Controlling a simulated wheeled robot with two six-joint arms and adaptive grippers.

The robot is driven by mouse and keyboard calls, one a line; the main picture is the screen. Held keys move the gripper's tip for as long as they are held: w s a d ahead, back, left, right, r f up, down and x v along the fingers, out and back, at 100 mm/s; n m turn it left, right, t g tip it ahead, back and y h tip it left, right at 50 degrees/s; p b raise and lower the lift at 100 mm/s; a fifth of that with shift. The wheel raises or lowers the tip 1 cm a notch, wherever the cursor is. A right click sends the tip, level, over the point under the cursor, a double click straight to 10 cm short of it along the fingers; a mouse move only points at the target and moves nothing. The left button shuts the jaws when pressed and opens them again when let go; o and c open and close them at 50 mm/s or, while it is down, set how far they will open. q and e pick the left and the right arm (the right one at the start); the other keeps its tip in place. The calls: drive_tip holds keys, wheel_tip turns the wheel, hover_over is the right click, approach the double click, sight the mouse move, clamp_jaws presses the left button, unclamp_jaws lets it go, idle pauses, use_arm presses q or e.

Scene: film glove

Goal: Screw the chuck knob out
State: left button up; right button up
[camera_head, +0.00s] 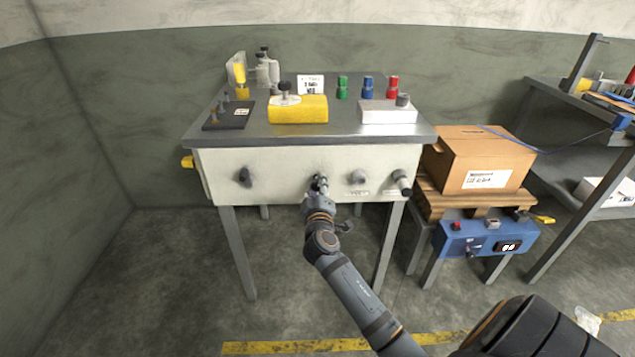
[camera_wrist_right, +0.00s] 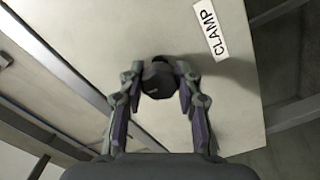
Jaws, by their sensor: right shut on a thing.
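My right gripper (camera_head: 320,184) reaches up to the cream front panel (camera_head: 285,163) of the grey-topped bench, left of a grey round knob (camera_head: 358,177). In the right wrist view my right gripper (camera_wrist_right: 160,82) has its two fingers on either side of a dark round knob (camera_wrist_right: 159,78), shut on it. The knob is at the panel face. A label reading CLAMP (camera_wrist_right: 209,30) is beside it; I cannot tell which knob that label names. No chuck label is readable. In the head view the gripper mostly hides the held knob. My left gripper is not in view.
Other knobs on the panel are a dark one (camera_head: 244,176) at left and one with a pale end (camera_head: 402,182) at right. The bench top (camera_head: 345,121) holds a yellow block (camera_head: 298,110) and a white block (camera_head: 387,112). A cardboard box (camera_head: 475,160) stands right.

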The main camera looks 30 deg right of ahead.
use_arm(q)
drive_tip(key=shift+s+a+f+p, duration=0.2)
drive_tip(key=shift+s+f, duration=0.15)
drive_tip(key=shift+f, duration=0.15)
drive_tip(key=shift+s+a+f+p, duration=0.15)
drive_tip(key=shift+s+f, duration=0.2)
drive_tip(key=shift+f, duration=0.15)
use_arm(e)
drive_tip(key=shift+n, duration=0.8)
drive_tip(key=o, duration=1.2)
drive_tip(key=v, duration=1.2)
